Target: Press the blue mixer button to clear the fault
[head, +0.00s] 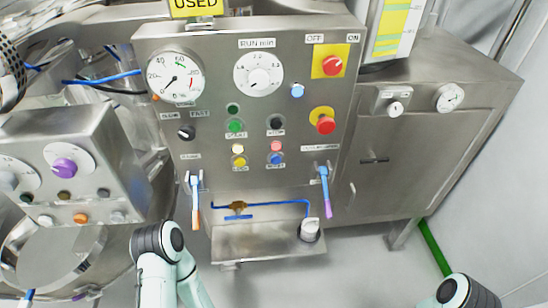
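The steel mixer control panel (205,139) fills the upper middle of the head view. A small blue button (277,158) sits low on it, below a pink-red button (276,146) and right of a yellow one (239,161). Its label is too small to read surely. A second blue round piece, a lamp or button (297,90), sits higher, right of the RUN min dial (258,74). Nothing covers either one. Only parts of my arms show at the bottom left and bottom right, away from the panel. Neither gripper is in view.
A red emergency knob (325,123) and a red switch on yellow (331,66) are on the panel's right. Levers with orange (195,198) and purple (325,190) handles stick out below. A smaller panel with a purple knob (65,168) stands left.

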